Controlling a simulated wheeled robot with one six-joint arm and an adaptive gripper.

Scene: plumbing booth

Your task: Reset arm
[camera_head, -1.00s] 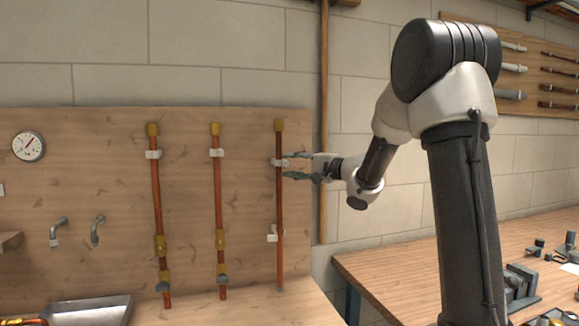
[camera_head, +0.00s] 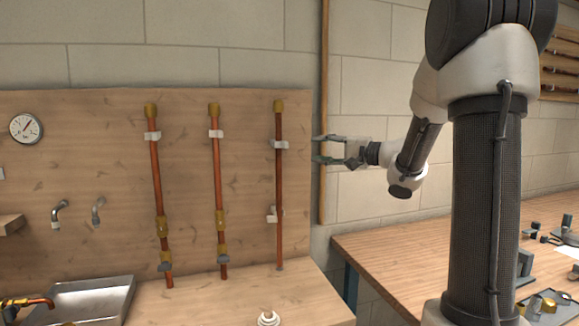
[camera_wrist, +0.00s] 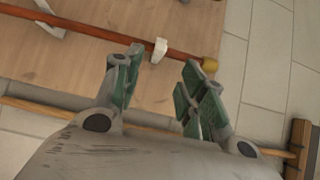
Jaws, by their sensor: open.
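My gripper (camera_head: 322,149) is open and empty, its fingers pointing left toward the wooden panel's right edge. It is apart from the rightmost copper pipe (camera_head: 279,200), which stands upright on the panel in white clips with a brass cap on top. In the wrist view my gripper (camera_wrist: 160,78) shows two spread fingers with green pads. The same pipe (camera_wrist: 110,34) crosses beyond the fingertips there, with a white clip (camera_wrist: 159,50) and its brass end (camera_wrist: 209,65). Nothing is between the fingers.
Two more copper pipes (camera_head: 157,185) (camera_head: 217,180) hang on the panel (camera_head: 100,140) to the left. A gauge (camera_head: 26,128) and a metal sink (camera_head: 90,298) are further left. A wooden workbench (camera_head: 400,255) with fittings stands at right. A vertical wooden post (camera_head: 324,70) runs behind my gripper.

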